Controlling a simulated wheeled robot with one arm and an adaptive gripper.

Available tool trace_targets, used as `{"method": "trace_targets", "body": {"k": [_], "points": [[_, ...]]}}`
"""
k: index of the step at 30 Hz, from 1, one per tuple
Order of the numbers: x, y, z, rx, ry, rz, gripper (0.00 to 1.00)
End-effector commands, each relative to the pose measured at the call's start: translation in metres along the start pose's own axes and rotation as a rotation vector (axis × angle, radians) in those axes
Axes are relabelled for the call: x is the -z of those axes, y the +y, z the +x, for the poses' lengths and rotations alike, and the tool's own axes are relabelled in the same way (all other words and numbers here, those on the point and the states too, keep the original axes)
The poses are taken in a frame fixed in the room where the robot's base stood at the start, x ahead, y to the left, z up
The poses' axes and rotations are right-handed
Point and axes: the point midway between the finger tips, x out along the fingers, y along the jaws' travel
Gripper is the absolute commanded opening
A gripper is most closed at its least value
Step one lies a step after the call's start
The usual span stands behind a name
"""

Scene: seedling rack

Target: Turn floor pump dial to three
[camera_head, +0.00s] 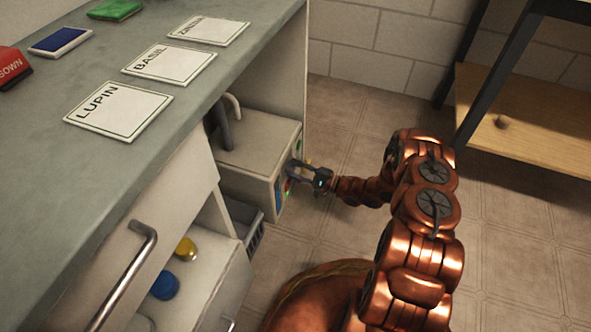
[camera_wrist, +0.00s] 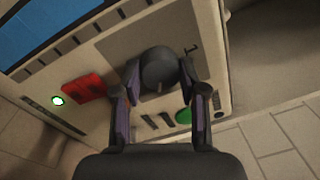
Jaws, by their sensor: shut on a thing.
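The floor pump (camera_head: 258,150) is a pale box standing on the floor under the counter, with its control panel facing my arm. In the wrist view its panel (camera_wrist: 112,48) carries a dark round dial (camera_wrist: 159,68), a red block (camera_wrist: 84,88), a green round button (camera_wrist: 184,116) and a small lit green light (camera_wrist: 58,100). My gripper (camera_head: 291,172) is at the panel. In the wrist view my gripper (camera_wrist: 160,82) has one finger on each side of the dial and is shut on it. The dial's number markings cannot be read.
Cards marked LUPIN (camera_head: 118,108), BASIL (camera_head: 169,64) and ZINNIA lie on the counter (camera_head: 60,190). A wooden shelf (camera_head: 530,125) stands at the right. The tiled floor between is clear.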

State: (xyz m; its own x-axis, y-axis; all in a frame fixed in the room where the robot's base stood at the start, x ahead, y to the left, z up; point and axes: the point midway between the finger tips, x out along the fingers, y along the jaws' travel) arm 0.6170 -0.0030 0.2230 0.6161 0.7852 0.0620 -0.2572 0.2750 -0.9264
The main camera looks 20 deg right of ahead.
Motion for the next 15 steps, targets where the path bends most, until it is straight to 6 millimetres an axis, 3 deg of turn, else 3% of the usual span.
{"method": "trace_targets", "body": {"k": [9, 10, 15], "points": [[0.0026, -0.0013, -0.0008, 0.002, 0.007, -0.001, 0.07], [0.0026, -0.0013, -0.0008, 0.002, 0.007, -0.001, 0.43], [0.0016, -0.0008, -0.0004, 0.001, 0.004, -0.001, 0.6]]}}
